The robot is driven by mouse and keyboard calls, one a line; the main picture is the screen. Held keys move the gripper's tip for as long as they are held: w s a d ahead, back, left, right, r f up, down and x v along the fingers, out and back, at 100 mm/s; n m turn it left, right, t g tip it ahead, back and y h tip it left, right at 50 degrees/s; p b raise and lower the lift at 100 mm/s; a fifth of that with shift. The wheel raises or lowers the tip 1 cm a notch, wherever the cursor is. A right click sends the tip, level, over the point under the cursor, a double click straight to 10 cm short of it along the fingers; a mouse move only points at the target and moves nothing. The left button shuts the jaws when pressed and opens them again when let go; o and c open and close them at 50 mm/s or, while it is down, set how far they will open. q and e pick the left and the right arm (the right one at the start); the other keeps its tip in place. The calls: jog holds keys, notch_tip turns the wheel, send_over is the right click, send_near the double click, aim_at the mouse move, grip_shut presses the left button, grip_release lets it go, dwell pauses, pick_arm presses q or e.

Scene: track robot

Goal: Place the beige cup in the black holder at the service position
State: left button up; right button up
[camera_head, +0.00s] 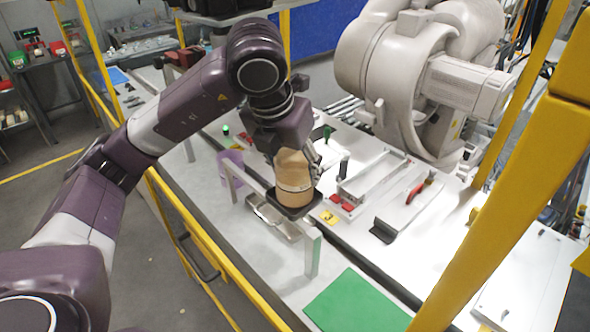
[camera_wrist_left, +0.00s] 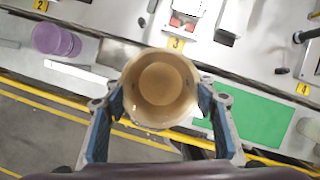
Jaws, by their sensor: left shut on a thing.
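The beige cup (camera_head: 293,178) is upright in the head view, at the black holder (camera_head: 298,209) on the bench. Its lower end is within the holder's outline; I cannot tell whether it is fully seated. My left gripper (camera_head: 304,167) is shut on the cup from above and behind. In the left wrist view I look down into the open cup (camera_wrist_left: 160,84), with the blue-padded fingers of my left gripper (camera_wrist_left: 160,103) on both sides of it. The holder is hidden in that view. My right gripper is not in view.
A purple cup (camera_head: 232,168) stands left of the holder, near a metal tray (camera_head: 273,218). A green mat (camera_head: 357,303) lies at the front. A large white robot arm (camera_head: 415,70) stands behind. A yellow post (camera_head: 510,170) rises on the right, and a yellow rail (camera_head: 205,255) runs along the bench's left side.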

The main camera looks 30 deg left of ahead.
pick_arm(q)
jog(key=shift+f, duration=0.6)
jog(key=o, duration=1.2)
jog(key=shift+c, duration=0.2)
jog(key=v, duration=1.2)
jog(key=shift+a+r, duration=0.1)
